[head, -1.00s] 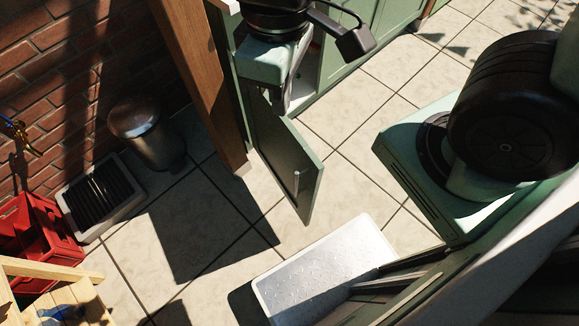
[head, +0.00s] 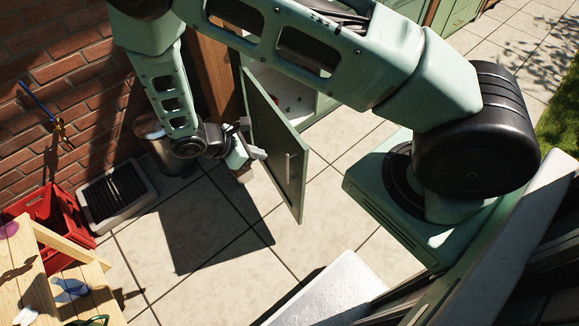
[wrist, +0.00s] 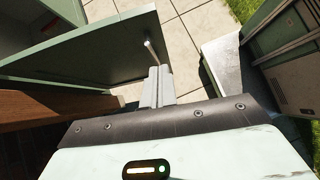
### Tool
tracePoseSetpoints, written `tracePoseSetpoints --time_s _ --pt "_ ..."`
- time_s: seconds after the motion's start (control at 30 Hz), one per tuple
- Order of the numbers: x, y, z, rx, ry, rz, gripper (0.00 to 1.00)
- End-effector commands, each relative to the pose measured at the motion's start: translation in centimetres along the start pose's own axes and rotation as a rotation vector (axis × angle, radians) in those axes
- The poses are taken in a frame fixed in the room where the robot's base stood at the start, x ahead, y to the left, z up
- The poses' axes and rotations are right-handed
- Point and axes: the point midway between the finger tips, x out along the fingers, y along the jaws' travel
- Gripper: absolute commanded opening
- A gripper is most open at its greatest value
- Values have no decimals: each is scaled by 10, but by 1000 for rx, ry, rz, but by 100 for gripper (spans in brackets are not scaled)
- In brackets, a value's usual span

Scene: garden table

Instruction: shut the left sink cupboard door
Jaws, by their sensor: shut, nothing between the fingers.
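The left sink cupboard door (head: 272,122) is a green panel standing wide open, out from the cupboard. Its slim bar handle (head: 288,167) is on the face turned toward my gripper. My gripper (head: 262,154) is shut and empty, on the left of the door in front of that face. In the wrist view the door (wrist: 85,55) fills the upper left, and the handle (wrist: 152,50) stands just beyond my fingertips (wrist: 159,70). I cannot tell whether the fingers touch the door. The open cupboard (head: 262,72) shows a pale inside with small items, partly hidden by my arm.
A wooden post (head: 214,75) and brick wall (head: 65,90) stand left of the cupboard. A metal bin (head: 150,128), a grey tray (head: 118,198), a red crate (head: 48,212) and a wooden table (head: 60,262) are at left. Tiled floor before the door is clear.

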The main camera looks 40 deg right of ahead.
Motion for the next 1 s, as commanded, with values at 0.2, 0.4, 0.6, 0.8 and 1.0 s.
tracePoseSetpoints --time_s 0.2,0.4,0.6,0.8,1.0 --pt "17 4 0 -23 -28 13 0" --pt "49 4 2 -22 -30 10 0" --pt "91 4 4 -21 -28 9 0" --pt "119 5 17 -20 -27 10 0" --pt "133 6 29 -21 -26 12 0"
